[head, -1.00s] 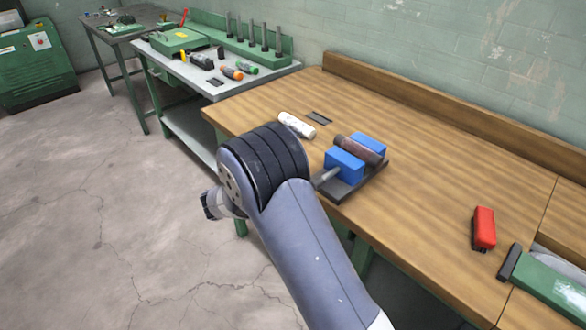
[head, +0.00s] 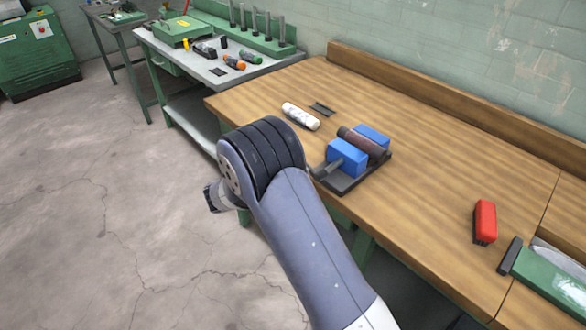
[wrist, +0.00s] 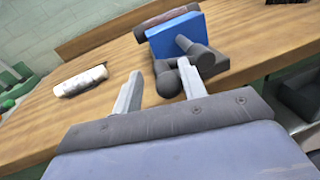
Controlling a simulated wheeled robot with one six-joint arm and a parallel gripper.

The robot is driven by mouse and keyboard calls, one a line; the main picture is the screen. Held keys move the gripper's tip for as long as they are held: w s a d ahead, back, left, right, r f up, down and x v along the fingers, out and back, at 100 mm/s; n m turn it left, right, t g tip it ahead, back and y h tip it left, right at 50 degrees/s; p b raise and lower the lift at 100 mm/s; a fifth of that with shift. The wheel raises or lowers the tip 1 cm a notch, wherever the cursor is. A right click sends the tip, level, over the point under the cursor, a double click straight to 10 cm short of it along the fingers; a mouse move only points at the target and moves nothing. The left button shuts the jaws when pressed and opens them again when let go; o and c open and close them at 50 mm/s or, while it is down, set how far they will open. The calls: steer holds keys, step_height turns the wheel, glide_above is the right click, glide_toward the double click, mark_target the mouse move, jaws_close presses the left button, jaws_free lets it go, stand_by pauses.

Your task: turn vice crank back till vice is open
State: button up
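The vice stands on the wooden bench, with two blue jaws (head: 347,158) on a dark base and a dark brown cylinder (head: 358,142) lying between them. In the wrist view its near blue jaw (wrist: 172,32) faces me, with a grey screw rod coming out of it. The dark grey crank (wrist: 207,60) sits at the rod's end, and its rounded handle (wrist: 168,82) lies between my fingers. My gripper (wrist: 160,80) has its fingers apart around the handle, with visible room beside it.
A white bottle-like roll (head: 300,116) and a small dark flat piece (head: 322,109) lie behind the vice. A red object (head: 485,221) and a green tool (head: 550,278) are at right. A tool table (head: 270,63) stands at left.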

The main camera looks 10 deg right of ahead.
steer(key=shift+o, duration=0.8)
steer(key=shift+d, duration=0.35)
steer(key=shift+s+a+f, duration=0.1)
steer(key=shift+s+a, duration=0.15)
steer(key=shift+a, duration=0.15)
steer(key=b+v, duration=0.2)
steer(key=v, duration=0.8)
steer(key=shift+a, duration=0.35)
steer(key=shift+w, duration=0.15)
steer(key=p+x, duration=0.1)
steer(key=x, duration=0.9)
steer(key=shift+s+p, duration=0.2)
steer(key=shift+p, duration=0.15)
steer(key=shift+d, duration=0.15)
